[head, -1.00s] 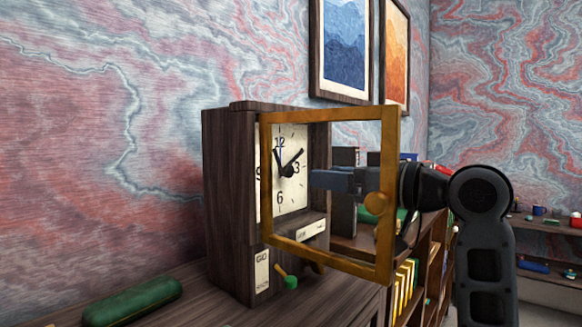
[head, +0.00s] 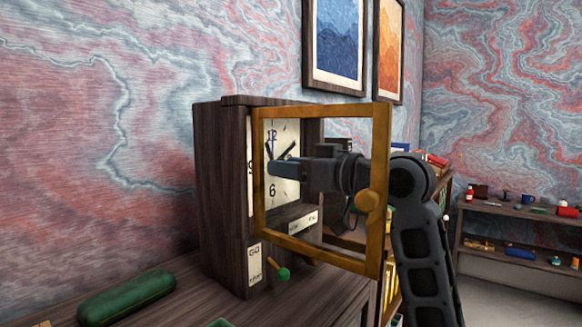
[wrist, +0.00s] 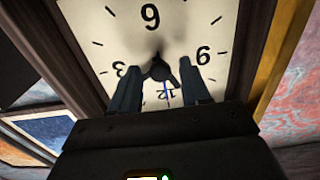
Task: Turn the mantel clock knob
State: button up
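The mantel clock (head: 222,185) is a dark wooden case with a cream dial (head: 285,135), and its brass-framed door (head: 377,225) stands open. The dial also fills the upper wrist view (wrist: 95,45), upside down. A dark knob (wrist: 158,69) sits at the dial's centre, where the hands meet. My gripper (head: 274,166) reaches through the door frame to the dial. In the wrist view its two fingers (wrist: 160,82) are apart, one on each side of the knob. I cannot tell whether they touch it. In the head view the fingers hide the knob.
A green knob on a brass stem (head: 283,274) juts from the clock's lower front. A green cylindrical case (head: 126,297) lies on the desk at left. The brass door frame surrounds my wrist closely. Shelves with small items (head: 520,208) stand at the far right.

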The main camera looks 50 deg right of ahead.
grip_shut()
dwell(0.3)
jog(key=shift+d, duration=0.1)
